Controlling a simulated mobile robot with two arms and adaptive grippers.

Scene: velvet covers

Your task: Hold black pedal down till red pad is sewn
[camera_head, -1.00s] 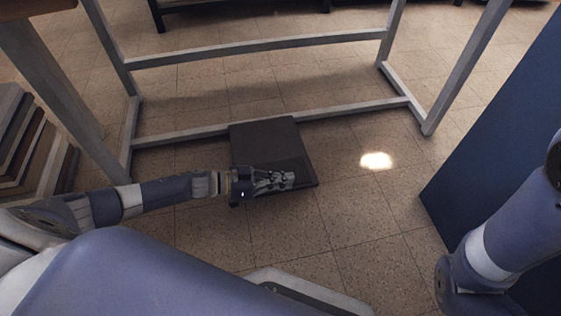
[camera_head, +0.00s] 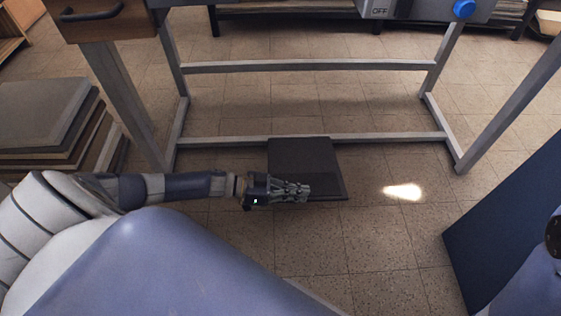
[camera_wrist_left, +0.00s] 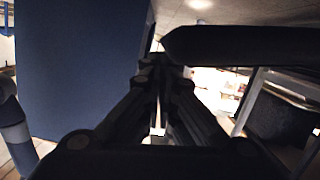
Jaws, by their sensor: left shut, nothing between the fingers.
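The black pedal (camera_head: 305,160) is a flat dark plate on the tiled floor, at the front bar of the metal frame. My left gripper (camera_head: 307,192) reaches in from the left, across the pedal's near part, with its fingers pointing right. It is shut and holds nothing. In the left wrist view its fingers (camera_wrist_left: 160,85) are together, with a dark slab above them that I cannot identify for sure. Whether the gripper presses on the pedal or hovers just above it I cannot tell. The red pad is not in view. My right gripper is not in view.
The grey metal frame (camera_head: 300,139) stands around the far side of the pedal. A box with a blue knob (camera_head: 464,9) shows at the top. A blue panel (camera_head: 515,225) stands at right, stacked boards (camera_head: 40,112) at left. The floor right of the pedal is clear.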

